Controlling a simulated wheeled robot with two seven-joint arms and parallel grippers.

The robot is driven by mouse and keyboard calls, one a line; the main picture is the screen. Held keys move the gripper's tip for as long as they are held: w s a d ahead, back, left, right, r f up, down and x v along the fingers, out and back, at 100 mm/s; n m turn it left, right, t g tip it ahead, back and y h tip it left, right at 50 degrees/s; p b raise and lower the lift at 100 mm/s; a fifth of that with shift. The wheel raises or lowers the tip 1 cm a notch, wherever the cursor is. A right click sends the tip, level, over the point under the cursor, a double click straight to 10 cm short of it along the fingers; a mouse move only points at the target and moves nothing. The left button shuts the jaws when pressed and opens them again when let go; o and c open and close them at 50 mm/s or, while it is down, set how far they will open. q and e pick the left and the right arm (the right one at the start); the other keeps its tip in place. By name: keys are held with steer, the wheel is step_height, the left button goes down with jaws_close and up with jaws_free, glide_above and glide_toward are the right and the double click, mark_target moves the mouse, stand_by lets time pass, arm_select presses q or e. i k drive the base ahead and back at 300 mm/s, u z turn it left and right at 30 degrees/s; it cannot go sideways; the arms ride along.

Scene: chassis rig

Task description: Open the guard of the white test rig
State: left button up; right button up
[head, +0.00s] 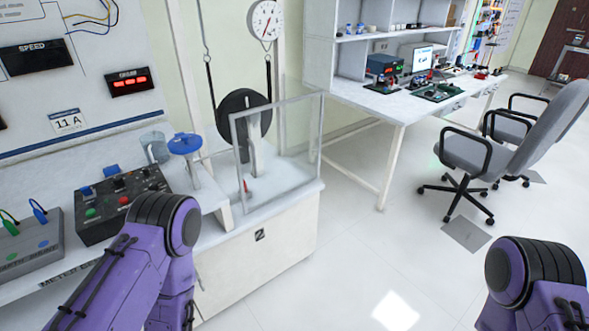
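The white test rig (262,228) stands left of centre in the head view. Its guard is a clear panel in a thin grey frame (322,135). The guard stands upright on the rig's top, in front of a black wheel (240,101) on a pale post. I cannot tell whether its frame is latched. A small red part (247,186) shows low behind the panel. My purple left arm comes in at the lower left, in front of the bench, and my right arm at the lower right. Neither gripper shows, and no arm touches the guard.
A control box with buttons (122,202), a blue-topped stand (185,144) and a grey jug (154,147) are left of the guard. A round dial (266,20) hangs above. A white desk (400,105) and grey chairs (510,150) stand right. The middle floor is clear.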

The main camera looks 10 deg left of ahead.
mark_target(233, 117)
steer(key=z, duration=0.2)
steer(key=i, duration=0.9)
steer(key=u, duration=0.55)
